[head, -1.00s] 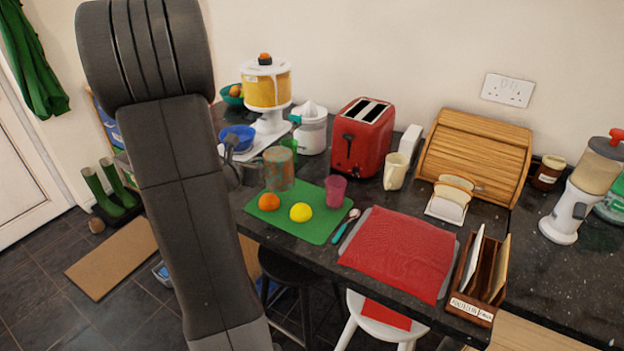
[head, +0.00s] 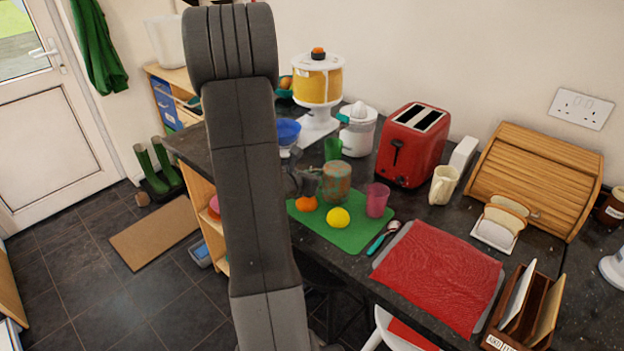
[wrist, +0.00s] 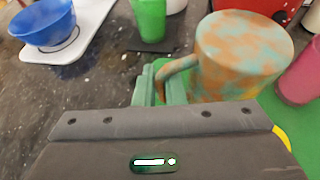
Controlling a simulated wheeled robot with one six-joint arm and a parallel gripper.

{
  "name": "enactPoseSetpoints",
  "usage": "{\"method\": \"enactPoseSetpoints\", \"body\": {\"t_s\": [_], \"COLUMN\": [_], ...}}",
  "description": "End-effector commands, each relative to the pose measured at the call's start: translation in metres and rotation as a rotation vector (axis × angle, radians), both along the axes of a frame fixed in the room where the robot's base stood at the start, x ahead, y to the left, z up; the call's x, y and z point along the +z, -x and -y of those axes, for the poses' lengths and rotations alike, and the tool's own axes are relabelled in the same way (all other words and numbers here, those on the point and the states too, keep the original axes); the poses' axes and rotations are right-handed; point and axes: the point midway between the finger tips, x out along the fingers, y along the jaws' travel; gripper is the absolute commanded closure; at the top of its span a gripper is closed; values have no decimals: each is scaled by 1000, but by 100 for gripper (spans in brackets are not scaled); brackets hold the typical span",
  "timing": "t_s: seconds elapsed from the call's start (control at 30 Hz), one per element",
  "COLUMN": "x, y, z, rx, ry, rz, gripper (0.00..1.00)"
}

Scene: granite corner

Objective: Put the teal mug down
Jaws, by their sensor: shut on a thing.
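The teal mug (head: 336,182), blotched with rusty orange, is at the back of the green mat (head: 356,238). I cannot tell whether it touches the mat or hangs just above it. In the wrist view the mug (wrist: 243,55) is at the upper right, with its handle toward my gripper (wrist: 160,85). The fingers are shut on the handle, and the dark palm hides part of them. In the head view my gripper (head: 306,183) is just left of the mug, partly behind my arm.
An orange (head: 306,204), a lemon (head: 339,217) and a pink cup (head: 377,200) stand close in front and right of the mug. A green cup (wrist: 150,20) and blue bowl (wrist: 42,22) are behind and left. A red toaster (head: 412,145) stands behind right.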

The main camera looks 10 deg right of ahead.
Motion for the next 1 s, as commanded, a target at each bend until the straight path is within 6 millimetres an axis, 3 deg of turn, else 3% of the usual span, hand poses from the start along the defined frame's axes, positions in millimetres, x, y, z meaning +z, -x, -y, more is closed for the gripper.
{"method": "enactPoseSetpoints", "body": {"t_s": [0.13,0.6,0.63,0.73,1.0], "x": [-12,-17,-16,-15,-15], "y": [0,0,0,0,0], "z": [0,0,0,0,0], "rx": [2,1,1,1,1], "ry": [1,1,-1,0,0], "rz": [-1,2,1,0,0], "gripper": [100,100,87,69,69]}}
